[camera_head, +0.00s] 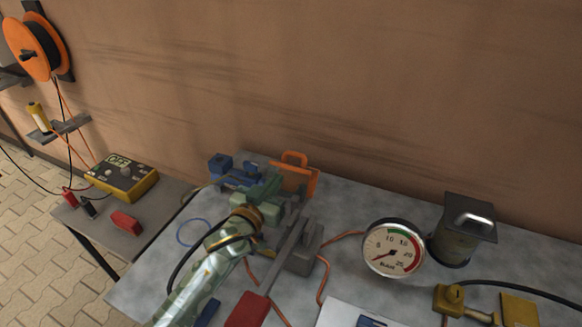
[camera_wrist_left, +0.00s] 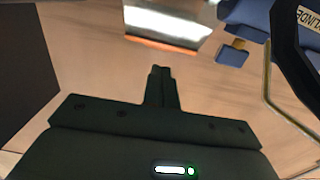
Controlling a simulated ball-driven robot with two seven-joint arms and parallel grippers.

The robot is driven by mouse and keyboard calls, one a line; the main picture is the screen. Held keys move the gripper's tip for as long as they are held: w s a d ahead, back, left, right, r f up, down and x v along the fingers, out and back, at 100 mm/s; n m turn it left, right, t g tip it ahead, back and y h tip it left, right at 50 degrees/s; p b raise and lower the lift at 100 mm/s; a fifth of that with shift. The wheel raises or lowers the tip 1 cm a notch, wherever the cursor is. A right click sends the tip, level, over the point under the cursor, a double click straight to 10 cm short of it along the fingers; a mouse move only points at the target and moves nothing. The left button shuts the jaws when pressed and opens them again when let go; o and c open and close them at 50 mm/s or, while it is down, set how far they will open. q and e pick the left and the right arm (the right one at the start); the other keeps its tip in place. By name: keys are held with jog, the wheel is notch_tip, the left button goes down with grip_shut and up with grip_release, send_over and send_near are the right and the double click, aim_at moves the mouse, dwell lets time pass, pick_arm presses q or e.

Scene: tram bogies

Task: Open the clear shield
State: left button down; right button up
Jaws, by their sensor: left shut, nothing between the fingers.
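My left arm comes in from the lower left in the head view, and its camouflage-patterned gripper (camera_head: 268,184) is over the far left part of the grey table. In the left wrist view the dark fingers (camera_wrist_left: 160,72) are together with nothing between them. An orange frame with a handle (camera_head: 296,158) stands just right of and behind the gripper; it appears to belong to the clear shield. A glossy see-through panel with an orange lower edge (camera_wrist_left: 168,24), likely the shield, shows beyond the fingertips in the left wrist view, apart from them. The gripper partly hides this area.
Blue clamp parts (camera_head: 236,173) lie left of the gripper. A grey lever with a red handle (camera_head: 246,311) is close on the right. A round gauge (camera_head: 393,248) and dark canister (camera_head: 462,230) stand farther right. A yellow meter (camera_head: 122,177) sits on the left side table.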

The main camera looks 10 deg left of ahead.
aim_at(288, 174)
pick_arm(q)
jog(key=b+x, duration=0.1)
jog(key=x, duration=0.2)
jog(key=b+x, duration=0.1)
jog(key=x, duration=0.3)
jog(key=shift+w+d+f+b, duration=0.1)
jog(key=shift+w+f+b, duration=0.1)
jog(key=shift+w+b, duration=0.15)
jog(key=shift+w+d+r, duration=0.1)
jog(key=shift+w+r, duration=0.05)
jog(key=shift+w, duration=0.25)
pick_arm(e)
jog(key=f, duration=0.1)
jog(key=s+f, duration=0.1)
jog(key=f, duration=0.1)
jog(key=shift+s+a+f, duration=0.1)
jog(key=shift+s+f, duration=0.05)
jog(key=shift+a, duration=0.1)
